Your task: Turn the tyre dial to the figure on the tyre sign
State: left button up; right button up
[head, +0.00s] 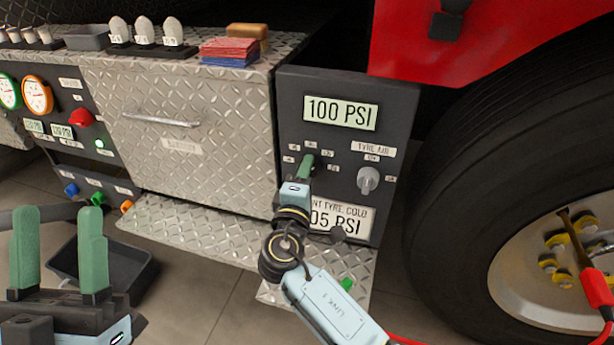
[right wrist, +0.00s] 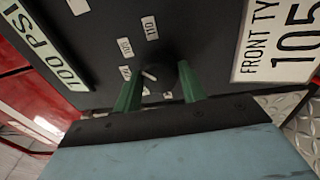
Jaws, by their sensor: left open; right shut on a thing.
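The tyre dial (right wrist: 165,76) is a dark round knob with a white pointer mark, on the dark panel (head: 290,95). In the right wrist view small labels around it include 105 and 110. My right gripper (right wrist: 158,84) is shut on the dial, one green finger on each side; in the head view my right gripper (head: 305,168) mostly hides it. The display (head: 340,113) above reads 100 PSI. The tyre sign (right wrist: 285,40) reads FRONT TY… 105; in the head view my right arm covers part of the sign (head: 352,222). My left gripper (head: 58,250) is open and empty.
A grey knob (head: 367,180) under the TYRE AIR label is right of my right gripper. A big tyre (head: 450,190) stands further right. A diamond-plate drawer (head: 180,145) and gauge panel are left. A black tray (head: 130,270) is behind my left gripper.

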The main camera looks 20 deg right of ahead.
jog(key=o, duration=1)
pick_arm(q)
jog(key=shift+w+d+f+g+y+p, duration=0.2)
jog(key=shift+w+f+g+y+p, duration=0.2)
jog(key=shift+w+f+g+p, duration=0.75)
jog(key=shift+w+d+f+g+y+p, duration=0.15)
jog(key=shift+w+f+g+y+p, duration=0.4)
jog(key=shift+g, duration=1)
pick_arm(e)
jog(key=shift+v, duration=6.75)
pick_arm(q)
jog(key=shift+w+f, duration=0.1)
jog(key=shift+f, duration=0.15)
pick_arm(e)
jog(key=shift+w, duration=0.1)
